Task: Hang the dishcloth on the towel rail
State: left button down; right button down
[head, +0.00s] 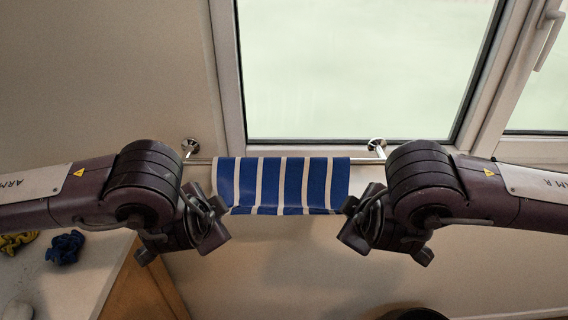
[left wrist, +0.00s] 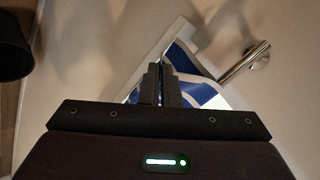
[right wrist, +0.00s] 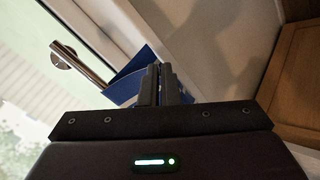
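The dishcloth (head: 283,183), blue with white stripes, is spread flat at the towel rail (head: 365,160), below the window. Its upper edge lies along the rail and hides the rail's middle; how far it reaches behind is hidden. My left gripper (head: 222,208) is at its lower left corner, and my right gripper (head: 348,206) at its lower right corner. In the left wrist view the fingers (left wrist: 161,80) are closed on the cloth (left wrist: 190,62). In the right wrist view the fingers (right wrist: 159,80) are closed with cloth (right wrist: 128,82) at them.
The rail's wall mounts (head: 190,146) and (head: 377,146) stand close above my arms. A counter (head: 75,275) at the lower left carries a blue crumpled cloth (head: 65,247) and a yellow one (head: 16,242). A dark round thing (head: 412,314) shows at the bottom edge.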

pick_arm(q)
jog(key=c, duration=1.8)
grip_release()
jog(key=shift+w+f, duration=0.1)
jog(key=shift+w, duration=0.05)
pick_arm(e)
jog(key=c, duration=1.8)
grip_release()
jog(key=shift+w+f, duration=0.1)
jog(key=shift+w, duration=0.05)
pick_arm(q)
jog(key=o, duration=0.4)
pick_arm(e)
jog(key=o, duration=0.4)
